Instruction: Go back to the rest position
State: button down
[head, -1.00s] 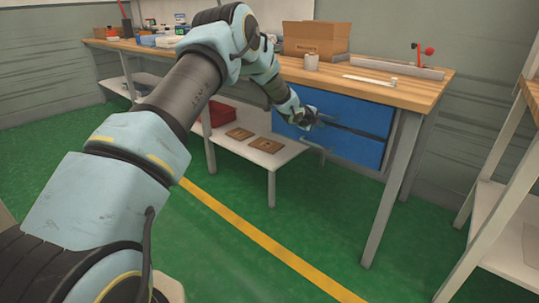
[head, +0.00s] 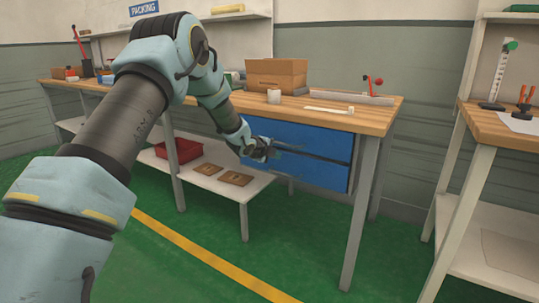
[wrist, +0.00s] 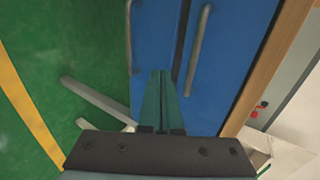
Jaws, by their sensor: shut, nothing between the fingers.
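My gripper (head: 268,152) is in front of the blue drawers (head: 310,168) under the packing bench, at the end of my outstretched arm. In the wrist view its two green fingers (wrist: 161,100) are together with nothing between them. They point towards the blue drawer fronts (wrist: 225,95). Two bar handles show there, one (wrist: 198,45) to the right of the fingers and one (wrist: 128,35) to the left. Both drawers look closed. I cannot tell the exact gap between fingertips and drawer fronts.
The wooden bench (head: 375,118) carries a cardboard box (head: 276,75) and a white roll (head: 273,96). Its lower shelf (head: 225,188) holds a red bin (head: 180,150) and two flat brown pieces. A second bench (head: 500,128) stands at the right. The green floor (head: 300,245) between them is clear.

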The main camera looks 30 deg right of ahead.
jog(key=shift+v, duration=2.35)
jog(key=s+a+r+n+y, duration=0.15)
jog(key=a+n+y, duration=0.55)
jog(key=a+n, duration=1.55)
jog(key=s+a+n+g+y, duration=0.2)
jog(key=s+a+n, duration=0.1)
jog(key=s+a, duration=0.9)
jog(key=s+a+n+g+y, duration=0.15)
jog(key=s+a+n, duration=0.25)
jog(key=s+a, duration=0.85)
jog(key=w+a+r+p, duration=0.1)
jog(key=r+p, duration=0.9)
jog(key=w+a+r+p, duration=0.1)
jog(key=w+r+p, duration=0.1)
jog(key=r+p, duration=0.8)
jog(key=shift+r+g, duration=0.35)
